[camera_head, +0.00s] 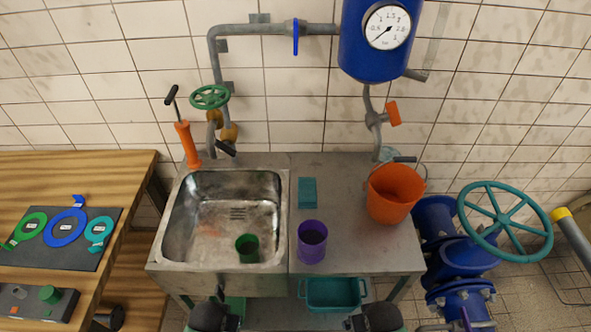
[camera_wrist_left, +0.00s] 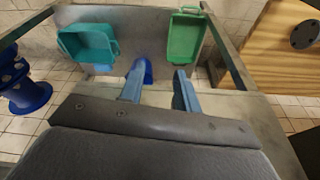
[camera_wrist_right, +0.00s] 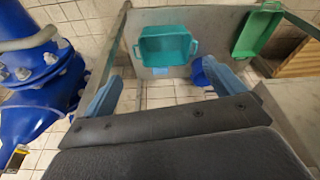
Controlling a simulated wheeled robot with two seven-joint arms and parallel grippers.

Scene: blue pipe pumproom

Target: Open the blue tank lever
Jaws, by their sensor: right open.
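The blue tank (camera_head: 370,60) with a round pressure gauge (camera_head: 387,27) hangs on the wall at the upper right of the head view. A blue lever (camera_head: 295,38) sits on the grey pipe to the left of the tank and points straight down, across the pipe. My left gripper shows low in the head view (camera_head: 212,318), far below the lever; in the left wrist view (camera_wrist_left: 160,90) its fingers are apart and empty. My right gripper is also low in the head view (camera_head: 378,318); in the right wrist view (camera_wrist_right: 163,90) its fingers are wide apart and empty.
A sink (camera_head: 226,215) and counter stand ahead, with a purple cup (camera_head: 311,250) and an orange bucket (camera_head: 394,195). An orange-handled valve (camera_head: 393,113) is below the tank. A wooden table (camera_head: 100,172) is left; blue pipework with a teal wheel (camera_head: 505,222) is right.

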